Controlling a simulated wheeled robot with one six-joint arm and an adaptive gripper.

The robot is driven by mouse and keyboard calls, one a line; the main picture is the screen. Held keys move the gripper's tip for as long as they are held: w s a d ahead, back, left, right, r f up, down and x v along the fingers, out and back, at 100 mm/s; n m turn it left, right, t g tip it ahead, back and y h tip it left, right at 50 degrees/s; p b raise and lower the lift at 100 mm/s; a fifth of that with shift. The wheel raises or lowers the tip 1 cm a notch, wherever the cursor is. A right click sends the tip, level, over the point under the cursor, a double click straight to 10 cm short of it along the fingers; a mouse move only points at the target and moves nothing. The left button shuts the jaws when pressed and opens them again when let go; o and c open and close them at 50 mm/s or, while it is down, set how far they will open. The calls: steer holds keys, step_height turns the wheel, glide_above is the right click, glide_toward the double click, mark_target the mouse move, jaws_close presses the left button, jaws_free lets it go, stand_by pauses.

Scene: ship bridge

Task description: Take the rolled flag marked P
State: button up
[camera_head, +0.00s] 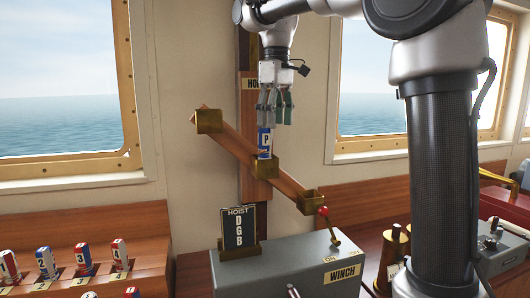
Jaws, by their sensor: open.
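The rolled flag marked P (264,139) is blue and white. It stands upright in the middle brass holder (267,168) on a slanted wooden bar. My gripper (275,116) points down with its fingers open. Its fingertips appear just above and slightly to the right of the flag's top in the picture. I cannot tell the exact gap in depth. Nothing shows between the fingers. The lower part of the flag is hidden in the holder.
The slanted bar's upper-left holder (209,121) and lower-right holder (310,203) look empty. Below stand a "HOIST D G B" board (239,228) and a grey WINCH box (300,265) with a red-knobbed lever (327,224). Several rolled flags (83,258) stand in a wooden rack at left.

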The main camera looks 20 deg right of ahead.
mark_target(265, 143)
steer(key=shift+w+a+r, duration=0.15)
steer(key=shift+w+a, duration=0.4)
steer(key=shift+w, duration=0.05)
steer(key=shift+w+a, duration=0.15)
steer(key=shift+a, duration=0.05)
steer(key=shift+n, duration=0.3)
steer(key=f, duration=0.7)
steer(key=shift+w+a+f, duration=0.2)
steer(key=shift+a+f, duration=0.1)
steer(key=shift+a, duration=0.05)
steer(key=shift+c, duration=0.5)
steer(key=c, duration=1)
